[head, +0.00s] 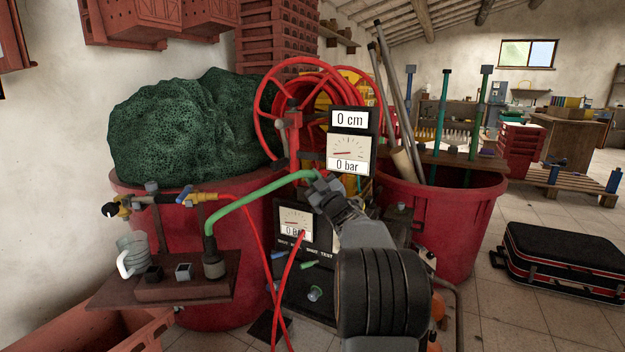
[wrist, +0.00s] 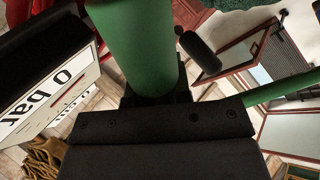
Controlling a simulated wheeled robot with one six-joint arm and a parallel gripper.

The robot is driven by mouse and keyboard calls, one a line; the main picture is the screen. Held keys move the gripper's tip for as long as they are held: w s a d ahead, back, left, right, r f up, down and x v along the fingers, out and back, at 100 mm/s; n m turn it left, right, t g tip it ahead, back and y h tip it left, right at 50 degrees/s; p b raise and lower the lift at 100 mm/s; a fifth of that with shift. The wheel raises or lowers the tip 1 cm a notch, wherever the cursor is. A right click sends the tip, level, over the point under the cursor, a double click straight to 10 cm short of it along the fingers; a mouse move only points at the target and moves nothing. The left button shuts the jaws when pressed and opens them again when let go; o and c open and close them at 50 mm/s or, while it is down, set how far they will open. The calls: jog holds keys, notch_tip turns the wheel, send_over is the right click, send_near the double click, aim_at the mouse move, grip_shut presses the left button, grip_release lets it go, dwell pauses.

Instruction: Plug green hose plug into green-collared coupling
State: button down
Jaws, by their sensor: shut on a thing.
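My gripper (head: 322,184) is in the middle of the head view, in front of the gauge stand. It is shut on the green hose plug, a thick green cylinder (wrist: 136,45) that fills the upper middle of the wrist view. The green hose (head: 258,190) arcs from the gripper down left to a dark fitting (head: 213,262) on a small brown shelf. Small green pieces (head: 308,265) and a pale round fitting with a greenish tint (head: 315,293) show low on the dark test panel. I cannot tell which is the green-collared coupling. The plug's tip is hidden in the head view.
A gauge display (head: 347,152) reading 0 cm and 0 bar stands close behind my gripper. Red hoses (head: 274,262) hang left of the panel. Red tubs (head: 455,220) stand either side. A black suitcase (head: 562,262) lies on the floor at right.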

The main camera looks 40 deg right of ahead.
jog(key=shift+w+d+f, duration=0.1)
jog(key=shift+d+f, duration=0.1)
jog(key=shift+f, duration=0.1)
jog(key=c, duration=1)
grip_release()
jog(key=p+v, duration=0.1)
jog(key=v, duration=1.2)
jog(key=shift+s+f+p, duration=0.2)
jog(key=shift+s+p, duration=0.1)
jog(key=shift+s, duration=0.05)
